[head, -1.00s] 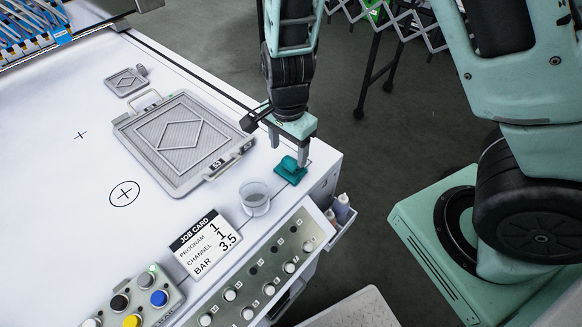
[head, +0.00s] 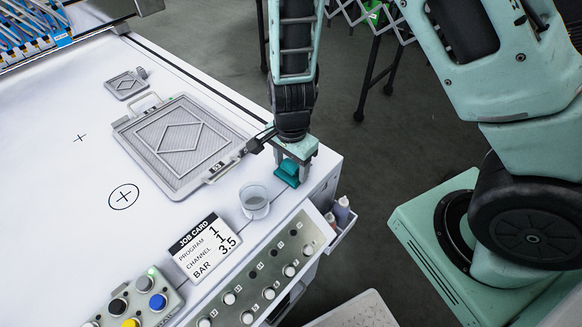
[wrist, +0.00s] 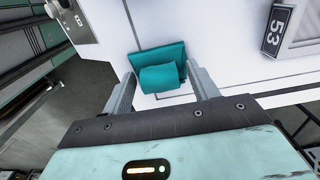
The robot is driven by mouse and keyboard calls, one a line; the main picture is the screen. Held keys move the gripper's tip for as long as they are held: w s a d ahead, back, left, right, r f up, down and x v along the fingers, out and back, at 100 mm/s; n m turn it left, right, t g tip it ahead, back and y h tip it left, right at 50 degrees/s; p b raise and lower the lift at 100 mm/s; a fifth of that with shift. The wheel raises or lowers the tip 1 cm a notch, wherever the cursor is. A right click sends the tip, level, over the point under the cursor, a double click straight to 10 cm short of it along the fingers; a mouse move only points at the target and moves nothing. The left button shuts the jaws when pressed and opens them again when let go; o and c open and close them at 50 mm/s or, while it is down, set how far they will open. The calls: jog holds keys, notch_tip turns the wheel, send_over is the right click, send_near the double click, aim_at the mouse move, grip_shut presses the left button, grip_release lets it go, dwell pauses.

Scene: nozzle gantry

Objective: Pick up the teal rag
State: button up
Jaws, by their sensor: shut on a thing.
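The teal rag (head: 287,172) lies folded on the white table top near its right front corner. In the wrist view the rag (wrist: 160,77) shows a raised roll over a flat part. My gripper (head: 291,168) is down at the rag from above. In the wrist view my gripper (wrist: 160,88) has one grey finger on each side of the raised roll and is shut on it. The rag still appears to be at table level; whether its underside touches the table is hidden.
A clear cup (head: 254,200) stands just left of the rag. A framed mesh tray (head: 180,145) marked 53 lies behind it. A job card (head: 203,247) and a knob panel (head: 265,275) are in front. Bottles (head: 341,211) sit in a side holder.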

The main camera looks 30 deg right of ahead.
aim_at(291, 163)
notch_tip(291, 163, up, 10)
jog(key=shift+r+p, duration=0.1)
jog(key=shift+p, duration=0.65)
jog(key=shift+o, duration=0.4)
jog(key=shift+d, duration=0.1)
